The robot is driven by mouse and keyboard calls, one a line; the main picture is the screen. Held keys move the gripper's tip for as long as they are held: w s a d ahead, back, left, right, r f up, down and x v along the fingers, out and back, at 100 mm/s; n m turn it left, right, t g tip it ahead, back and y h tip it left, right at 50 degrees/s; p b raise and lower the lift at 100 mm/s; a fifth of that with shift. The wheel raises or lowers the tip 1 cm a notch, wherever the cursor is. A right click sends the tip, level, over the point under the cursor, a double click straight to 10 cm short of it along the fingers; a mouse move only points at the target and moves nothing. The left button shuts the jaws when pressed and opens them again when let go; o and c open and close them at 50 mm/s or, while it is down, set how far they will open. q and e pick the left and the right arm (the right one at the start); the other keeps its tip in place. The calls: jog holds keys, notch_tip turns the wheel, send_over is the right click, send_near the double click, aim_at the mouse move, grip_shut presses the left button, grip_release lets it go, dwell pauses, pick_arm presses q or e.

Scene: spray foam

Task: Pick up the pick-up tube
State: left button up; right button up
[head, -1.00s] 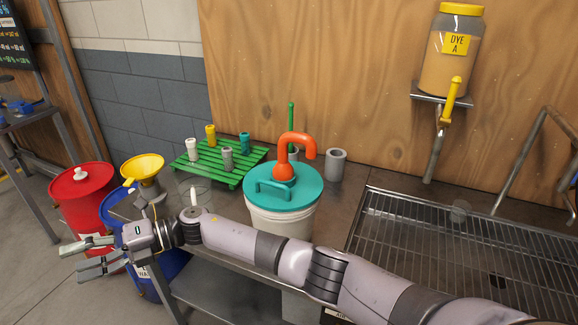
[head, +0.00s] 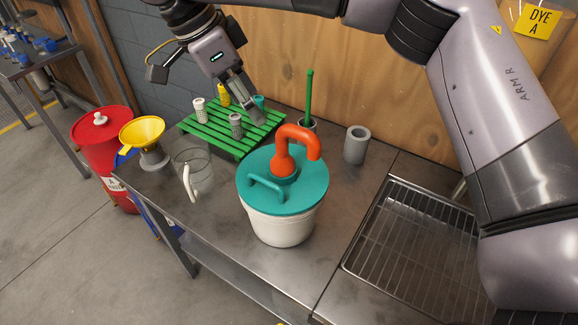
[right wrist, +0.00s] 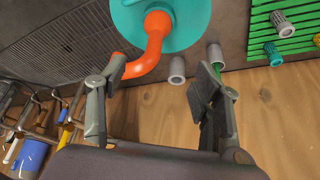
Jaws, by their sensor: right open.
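An orange curved tube (head: 297,146) stands up from the teal lid (head: 310,192) of a white bucket (head: 282,228). A thin green rod (head: 309,92) stands upright in a grey cup (head: 307,124) behind the bucket. I cannot tell which of these is the pick-up tube. My right gripper (head: 246,108) is open and empty, above the green rack, behind and left of the bucket. In the right wrist view, the orange tube (right wrist: 153,52) shows by the left finger and the green rod (right wrist: 232,93) is partly hidden by the right finger. My left gripper is not in view.
The green slatted rack (head: 203,138) holds several small coloured nozzles. A clear jug (head: 200,170) stands left of the bucket, and an empty grey cup (head: 357,145) to its right. A metal grate (head: 410,245) lies at right. A yellow funnel (head: 143,133) is at left.

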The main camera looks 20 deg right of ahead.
jog(key=p, duration=0.2)
send_over(283, 149)
jog(key=w+a, duration=0.2)
jog(key=a, duration=0.1)
notch_tip(283, 149, down, 5)
jog(key=x, duration=0.3)
jog(key=shift+s+a, duration=0.1)
jog(key=shift+f+p, duration=0.2)
jog(key=shift+p, duration=0.2)
jog(key=f+p, duration=0.1)
jog(key=d+f+p, duration=0.1)
jog(key=d+f, duration=0.1)
jog(key=shift+s+d+f+p, duration=0.2)
jog(key=shift+s+f+p, duration=0.15)
jog(key=shift+f+p, duration=0.05)
jog(key=shift+f, duration=0.35)
pick_arm(q)
jog(key=r, duration=0.4)
jog(key=d+r, duration=0.1)
jog(key=shift+w+r, duration=0.4)
jog(key=shift+a, duration=0.15)
pick_arm(e)
jog(key=shift+c, duration=0.4)
jog(key=shift+c, duration=0.6)
grip_shut()
